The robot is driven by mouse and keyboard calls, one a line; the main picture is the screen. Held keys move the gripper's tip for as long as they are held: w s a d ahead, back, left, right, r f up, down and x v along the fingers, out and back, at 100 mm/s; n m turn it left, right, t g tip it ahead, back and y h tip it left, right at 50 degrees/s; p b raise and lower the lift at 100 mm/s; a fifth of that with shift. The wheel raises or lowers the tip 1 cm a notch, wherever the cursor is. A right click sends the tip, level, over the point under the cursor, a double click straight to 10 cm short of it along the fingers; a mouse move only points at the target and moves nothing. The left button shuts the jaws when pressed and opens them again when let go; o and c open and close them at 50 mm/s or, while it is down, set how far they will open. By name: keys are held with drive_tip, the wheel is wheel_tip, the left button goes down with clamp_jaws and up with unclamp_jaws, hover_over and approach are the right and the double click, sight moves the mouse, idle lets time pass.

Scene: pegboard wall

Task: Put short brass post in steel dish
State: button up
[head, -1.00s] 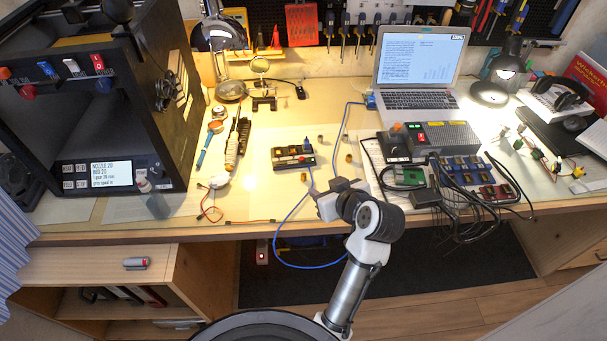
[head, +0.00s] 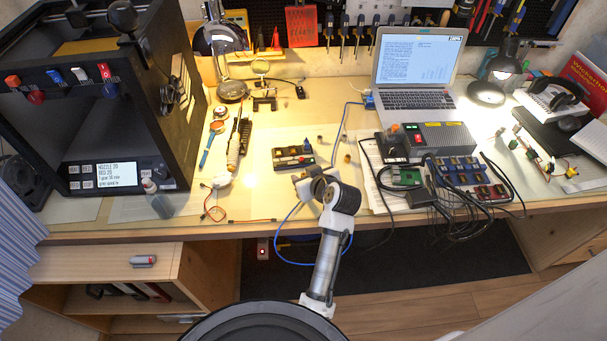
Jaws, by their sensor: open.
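A small brass-coloured post (head: 347,158) stands on the bench right of the centre. A darker, greyish-brown post (head: 320,139) stands behind it to the left. I cannot tell their heights apart well, nor which is the short brass post. My gripper (head: 313,180) is open, low over the front of the bench, just in front of the small dark tray of parts. Its fingertips are small and partly hidden by my wrist. A round grey metallic shape (head: 232,90) at the back left may be the steel dish or a lamp base; I cannot tell.
The dark parts tray (head: 293,158) is just behind my gripper. A blue cable (head: 286,228) loops over the front edge. A power supply (head: 437,138) and tangled wires crowd the right; a black printer-like machine (head: 95,110) fills the left.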

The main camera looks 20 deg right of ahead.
drive_tip(key=shift+c, duration=0.4)
clamp_jaws()
drive_tip(key=shift+r, duration=0.15)
